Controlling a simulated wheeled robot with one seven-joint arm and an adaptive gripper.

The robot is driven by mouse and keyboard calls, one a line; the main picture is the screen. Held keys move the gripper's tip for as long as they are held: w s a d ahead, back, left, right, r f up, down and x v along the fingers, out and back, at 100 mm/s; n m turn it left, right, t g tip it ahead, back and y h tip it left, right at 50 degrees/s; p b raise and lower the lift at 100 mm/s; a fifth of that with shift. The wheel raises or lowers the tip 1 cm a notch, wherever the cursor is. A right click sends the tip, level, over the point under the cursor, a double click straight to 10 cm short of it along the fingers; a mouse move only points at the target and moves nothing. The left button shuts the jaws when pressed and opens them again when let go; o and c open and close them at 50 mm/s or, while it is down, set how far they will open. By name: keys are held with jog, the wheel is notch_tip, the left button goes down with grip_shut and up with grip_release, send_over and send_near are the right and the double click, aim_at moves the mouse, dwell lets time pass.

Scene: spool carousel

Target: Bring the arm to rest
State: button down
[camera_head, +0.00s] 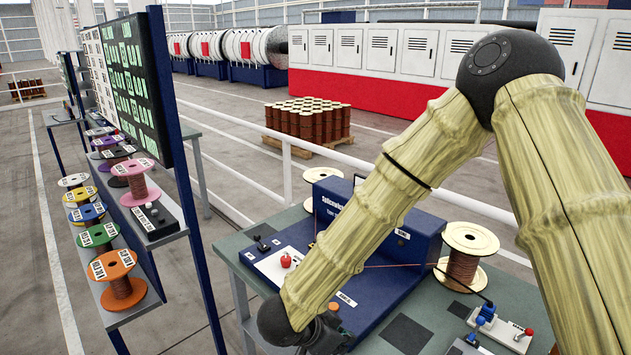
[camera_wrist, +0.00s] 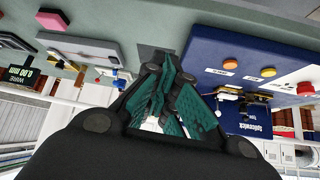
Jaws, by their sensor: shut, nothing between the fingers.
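My arm reaches down from the right in the head view, over the grey workbench (camera_head: 232,240) and in front of the blue splicing machine (camera_head: 425,236). In the wrist view my gripper (camera_wrist: 168,85) has its green fingers drawn together, shut, with nothing held between them. In the head view only part of the gripper shows at the bottom edge; its fingertips are hidden. In the wrist view the blue machine (camera_wrist: 232,58) fills the right side, and the fingers appear in front of the bench beside it.
A wire spool (camera_head: 463,262) stands at the machine's right, with a small clamp fixture (camera_head: 500,328) in front of it. At left, a rack holds coloured spools, including an orange one (camera_head: 118,283). A white railing (camera_head: 240,180) runs behind the bench.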

jog(key=s+d+f+n+y, duration=0.15)
jog(key=d+f, duration=0.25)
jog(key=f, duration=0.4)
jog(key=s+d+f+n+y, duration=0.1)
jog(key=s+d+f+n, duration=0.25)
jog(key=f, duration=0.45)
jog(key=s+d+f+n+g+y, duration=0.1)
jog(key=s+d+f+n+g, duration=0.2)
jog(key=s, duration=0.6)
jog(key=s+d+f+n+y, duration=0.1)
jog(key=s+d+f+y, duration=0.15)
jog(key=s+f, duration=0.45)
jog(key=s+d+f+n+g+y, duration=0.1)
jog(key=s+d+f+n+g, duration=0.2)
jog(key=s, duration=0.7)
notch_tip(320, 180, down, 11)
jog(key=m+t+b, duration=0.1)
jog(key=b, duration=1.1)
jog(key=shift+w+d+f, duration=0.2)
jog(key=shift+d, duration=0.15)
